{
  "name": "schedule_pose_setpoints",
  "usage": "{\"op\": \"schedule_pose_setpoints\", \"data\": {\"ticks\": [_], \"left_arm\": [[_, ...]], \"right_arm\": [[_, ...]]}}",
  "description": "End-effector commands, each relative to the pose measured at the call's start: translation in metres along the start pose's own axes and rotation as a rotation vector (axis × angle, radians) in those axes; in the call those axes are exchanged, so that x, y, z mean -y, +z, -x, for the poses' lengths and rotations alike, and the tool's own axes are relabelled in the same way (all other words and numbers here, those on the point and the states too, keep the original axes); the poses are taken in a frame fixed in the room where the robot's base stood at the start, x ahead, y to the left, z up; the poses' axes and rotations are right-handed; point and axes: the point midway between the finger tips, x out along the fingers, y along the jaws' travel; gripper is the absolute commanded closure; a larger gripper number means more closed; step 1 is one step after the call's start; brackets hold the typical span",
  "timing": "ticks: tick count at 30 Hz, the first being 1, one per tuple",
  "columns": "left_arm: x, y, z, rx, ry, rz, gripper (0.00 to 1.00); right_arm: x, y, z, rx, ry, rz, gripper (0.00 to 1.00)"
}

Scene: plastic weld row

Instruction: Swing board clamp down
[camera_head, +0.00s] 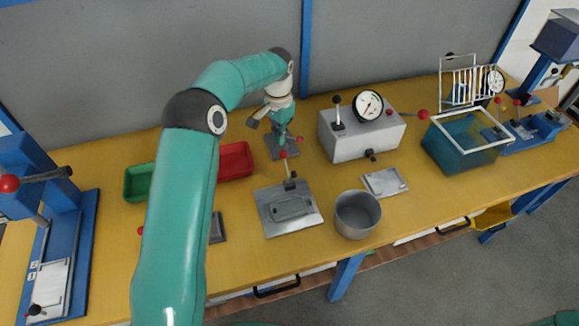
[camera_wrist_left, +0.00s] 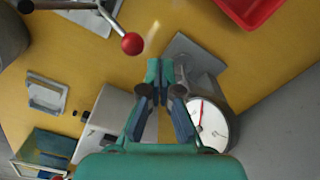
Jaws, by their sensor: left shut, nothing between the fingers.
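The board clamp (camera_head: 290,182) is a small toggle clamp at the back edge of a grey metal plate (camera_head: 265,218). Its lever, tipped with a red ball (camera_head: 283,155), stands up toward the back. In the left wrist view the lever's red ball (camera_wrist_left: 132,43) is up and left of the fingertips, clearly apart from them. My left gripper (camera_head: 281,122) is above a small grey stand (camera_head: 279,152) behind the plate. In the left wrist view its fingertips (camera_wrist_left: 160,68) are together and empty. My right gripper is not in view.
A grey box (camera_head: 352,146) with a dial gauge (camera_head: 368,105) stands to the right. A steel pot (camera_head: 357,214) is right of the plate. A red bin (camera_head: 236,162) and a green bin (camera_head: 139,184) lie left. My left arm hides part of the table.

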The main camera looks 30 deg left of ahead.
Motion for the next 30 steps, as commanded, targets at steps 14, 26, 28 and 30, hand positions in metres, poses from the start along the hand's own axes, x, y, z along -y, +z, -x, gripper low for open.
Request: {"op": "schedule_pose_setpoints", "data": {"ticks": [14, 26, 28, 30], "left_arm": [[-0.001, 0.0, -0.03, 0.001, 0.0, -0.001, 1.0], [-0.001, -0.001, -0.035, 0.001, 0.0, -0.001, 1.0], [-0.001, -0.001, -0.035, 0.0, 0.0, -0.002, 1.0], [-0.002, -0.001, -0.034, 0.0, 0.0, -0.002, 1.0]], "right_arm": [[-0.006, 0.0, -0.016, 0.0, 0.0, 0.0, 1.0], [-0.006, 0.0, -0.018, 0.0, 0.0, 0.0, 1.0], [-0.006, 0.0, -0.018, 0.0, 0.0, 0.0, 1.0], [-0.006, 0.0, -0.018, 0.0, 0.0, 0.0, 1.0]]}}
